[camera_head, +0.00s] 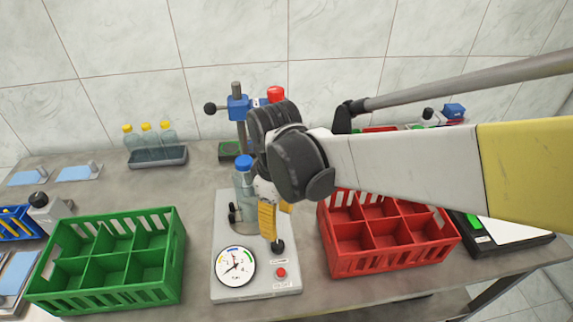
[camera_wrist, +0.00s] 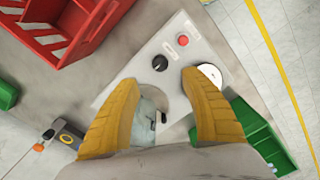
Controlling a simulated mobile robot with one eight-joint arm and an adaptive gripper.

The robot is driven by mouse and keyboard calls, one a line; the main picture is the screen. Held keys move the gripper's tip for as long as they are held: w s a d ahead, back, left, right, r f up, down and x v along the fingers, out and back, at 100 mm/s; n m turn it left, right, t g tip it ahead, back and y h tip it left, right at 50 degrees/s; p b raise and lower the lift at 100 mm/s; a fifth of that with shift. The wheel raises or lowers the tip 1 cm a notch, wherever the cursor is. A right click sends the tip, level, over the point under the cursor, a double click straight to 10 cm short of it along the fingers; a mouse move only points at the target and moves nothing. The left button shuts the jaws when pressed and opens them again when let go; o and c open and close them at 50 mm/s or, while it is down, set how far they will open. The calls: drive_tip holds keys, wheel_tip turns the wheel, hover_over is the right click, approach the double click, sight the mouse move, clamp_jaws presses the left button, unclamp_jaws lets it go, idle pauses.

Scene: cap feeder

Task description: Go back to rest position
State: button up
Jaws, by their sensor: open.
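My gripper (camera_head: 275,222) hangs over the grey machine base (camera_head: 228,286) in the head view, its yellow fingers pointing down. In the wrist view my gripper (camera_wrist: 160,82) has its two yellow fingers spread apart, with nothing clamped between the tips. A clear bottle with a blue cap (camera_head: 244,162) stands on the base, just left of and partly hidden by the gripper. In the wrist view a clear bottle-like shape (camera_wrist: 146,128) shows low between the fingers; I cannot tell whether they touch it.
A green crate (camera_head: 104,298) stands left of the machine and a red crate (camera_head: 388,262) right of it, both with empty compartments. A tray (camera_head: 158,157) of yellow-capped bottles is behind. A blue clamp (camera_head: 238,108) on a post rises behind the gripper. A dial (camera_head: 235,267) and red button (camera_head: 281,272) are in front.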

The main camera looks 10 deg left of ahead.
drive_tip(key=shift+r, duration=0.1)
idle(0.3)
drive_tip(key=s+d+r+m+t, duration=0.1)
drive_tip(key=d+m, duration=0.3)
drive_tip(key=d, duration=0.4)
drive_tip(key=s+d+r+m+t, duration=0.2)
drive_tip(key=d+r+m+t, duration=0.1)
drive_tip(key=d, duration=0.5)
drive_tip(key=s+d+r+m+t, duration=0.2)
drive_tip(key=d+r+m+t, duration=0.1)
drive_tip(key=d+m, duration=0.4)
drive_tip(key=shift+s+d+r, duration=0.15)
drive_tip(key=shift+d+r, duration=0.05)
drive_tip(key=shift+d, duration=0.9)
